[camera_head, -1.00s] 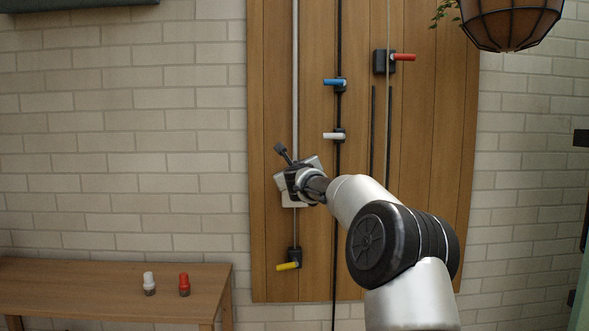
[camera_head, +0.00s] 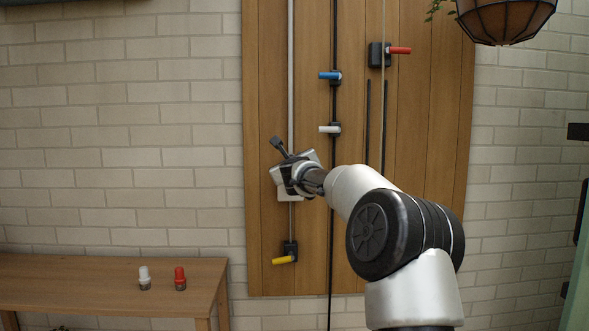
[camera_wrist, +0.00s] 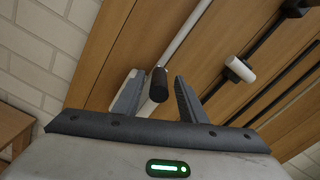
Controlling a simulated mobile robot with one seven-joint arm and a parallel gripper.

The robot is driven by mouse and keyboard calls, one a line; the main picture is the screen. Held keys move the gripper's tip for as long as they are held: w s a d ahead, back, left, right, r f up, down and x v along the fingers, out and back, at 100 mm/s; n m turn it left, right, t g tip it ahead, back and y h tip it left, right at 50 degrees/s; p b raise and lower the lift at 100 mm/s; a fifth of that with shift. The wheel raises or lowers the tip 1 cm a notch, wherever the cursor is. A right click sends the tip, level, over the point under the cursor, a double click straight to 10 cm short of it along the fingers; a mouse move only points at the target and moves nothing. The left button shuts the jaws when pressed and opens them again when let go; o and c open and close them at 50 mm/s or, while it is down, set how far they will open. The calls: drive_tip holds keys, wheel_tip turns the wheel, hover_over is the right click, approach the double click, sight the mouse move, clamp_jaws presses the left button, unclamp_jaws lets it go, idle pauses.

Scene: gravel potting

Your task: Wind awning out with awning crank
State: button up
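A long silver rod (camera_head: 291,80) runs down the wooden panel at the left. In the wrist view a black round-ended grip (camera_wrist: 158,85) lies between my fingers, in line with the pale rod (camera_wrist: 190,32) behind it. I take this for the awning crank; the label is not visible. My gripper (camera_wrist: 155,76) is open, one finger on each side of the grip, with gaps showing. In the head view my gripper (camera_head: 282,174) is in front of the rod and hides that part of it. A yellow handle (camera_head: 283,260) sits at the rod's lower end.
Blue (camera_head: 329,76), white (camera_head: 329,129) and red (camera_head: 400,50) handles stick out from the panel (camera_head: 262,120). A wooden table (camera_head: 70,275) at lower left bears a white-capped (camera_head: 144,277) and a red-capped bottle (camera_head: 180,278). A lantern-like basket (camera_head: 505,20) hangs at upper right.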

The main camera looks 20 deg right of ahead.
drive_tip(key=b+v, duration=0.1)
drive_tip(key=v, duration=1.5)
drive_tip(key=shift+a, duration=0.1)
